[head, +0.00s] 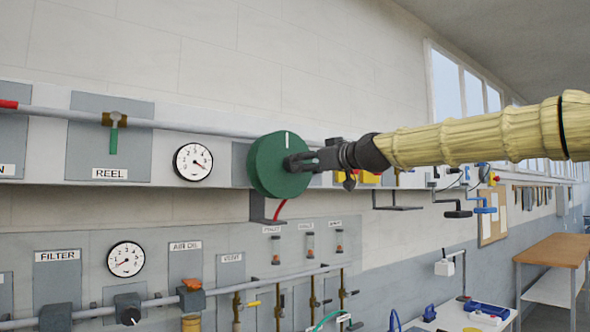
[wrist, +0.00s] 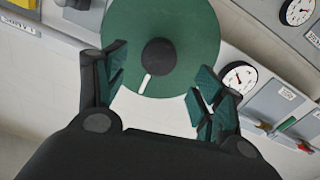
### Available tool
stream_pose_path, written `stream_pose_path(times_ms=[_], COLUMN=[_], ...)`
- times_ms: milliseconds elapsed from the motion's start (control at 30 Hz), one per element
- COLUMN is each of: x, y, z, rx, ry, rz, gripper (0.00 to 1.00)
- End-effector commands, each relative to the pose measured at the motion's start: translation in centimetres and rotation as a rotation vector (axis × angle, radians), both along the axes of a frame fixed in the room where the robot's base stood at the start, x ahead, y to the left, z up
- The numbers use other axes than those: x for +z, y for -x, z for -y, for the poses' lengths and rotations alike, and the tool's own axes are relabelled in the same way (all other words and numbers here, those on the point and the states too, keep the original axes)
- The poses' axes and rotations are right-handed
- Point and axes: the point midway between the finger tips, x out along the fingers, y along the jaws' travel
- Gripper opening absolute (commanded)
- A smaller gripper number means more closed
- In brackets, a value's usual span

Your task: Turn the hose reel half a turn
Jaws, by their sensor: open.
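The hose reel is a green disc (head: 266,165) mounted on the wall panel in the head view, with a white mark at its top. A red hose end shows below it. In the wrist view the reel (wrist: 190,45) fills the upper middle, with a dark round hub (wrist: 159,57) and the white mark below the hub. My gripper (head: 290,163) is in front of the reel's face. In the wrist view my gripper (wrist: 160,85) is open, its two fingers apart on either side below the hub. I cannot tell whether a fingertip touches the disc.
A grey pipe (head: 215,126) runs along the wall behind the reel. A green-handled valve (head: 114,135) above the REEL label and a gauge (head: 193,162) are to the left. Cranks (head: 455,208) stick out at the right. A wooden table (head: 555,250) stands far right.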

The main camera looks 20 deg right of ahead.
Motion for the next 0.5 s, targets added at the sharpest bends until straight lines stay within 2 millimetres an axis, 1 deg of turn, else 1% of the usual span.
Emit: stream_pose_path(times_ms=[33,500], x=[0.4,0.4], y=[-0.5,-5.3], z=[-0.1,-1.7], rx=[0.000,0.001], ry=[-0.001,0.000], rz=[-0.001,-0.001], gripper=[0.69,0.69])
